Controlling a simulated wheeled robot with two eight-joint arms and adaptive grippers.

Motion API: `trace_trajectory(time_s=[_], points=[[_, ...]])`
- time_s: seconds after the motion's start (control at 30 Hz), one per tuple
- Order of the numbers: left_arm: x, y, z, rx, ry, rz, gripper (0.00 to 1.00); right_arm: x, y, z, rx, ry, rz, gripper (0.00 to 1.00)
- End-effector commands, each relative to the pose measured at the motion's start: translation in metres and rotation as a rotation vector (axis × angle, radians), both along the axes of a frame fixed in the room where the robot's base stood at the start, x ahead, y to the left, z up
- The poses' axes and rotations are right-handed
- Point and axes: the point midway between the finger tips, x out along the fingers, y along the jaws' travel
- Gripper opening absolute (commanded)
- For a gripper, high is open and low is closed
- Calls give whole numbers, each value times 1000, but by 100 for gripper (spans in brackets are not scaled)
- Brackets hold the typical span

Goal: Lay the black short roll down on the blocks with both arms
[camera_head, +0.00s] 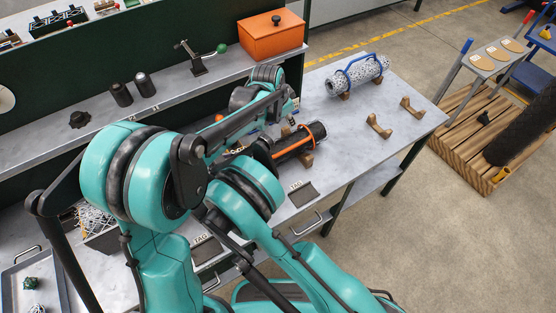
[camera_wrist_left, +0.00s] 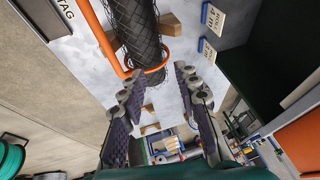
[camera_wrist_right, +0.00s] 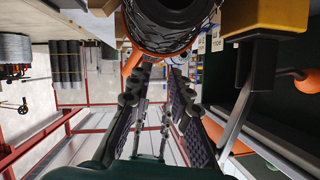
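The black short roll (camera_head: 297,142), a dark mesh cylinder with an orange handle (camera_head: 290,150), lies over wooden blocks (camera_head: 306,159) on the grey bench. Its mesh side (camera_wrist_left: 138,22) shows in the left wrist view, and its round end (camera_wrist_right: 168,28) in the right wrist view. My left gripper (camera_wrist_left: 160,82) has its fingers apart, just short of the roll and its orange handle. My right gripper (camera_wrist_right: 156,76) also has its fingers apart, in front of the roll's end. My arms hide both gripper tips in the head view. I cannot tell whether the roll bears fully on the blocks.
A pale mesh roll (camera_head: 357,74) with a blue handle sits on blocks farther back. An orange box (camera_head: 272,38) and a clamp (camera_head: 194,58) are on the shelf. A wooden pallet (camera_head: 466,150) is beyond the bench.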

Motion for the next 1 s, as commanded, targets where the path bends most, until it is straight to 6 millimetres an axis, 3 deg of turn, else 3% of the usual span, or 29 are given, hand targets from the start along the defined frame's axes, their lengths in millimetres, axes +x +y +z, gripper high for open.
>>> trace_trajectory(time_s=[0.23, 0.7, 0.87, 1.0], points=[[-4, 2, 9, 0, 0, 0, 32, 0, 0, 0, 0, 0, 0, 19], [-38, 21, 92, 0, 0, 1, 32, 0, 0, 0, -1, -1, 0, 19], [-44, 24, 106, 0, 0, 0, 32, 0, 0, 1, -1, -1, 0, 19], [-45, 24, 109, 0, 0, 0, 32, 0, 0, 12, -1, -1, 0, 19]])
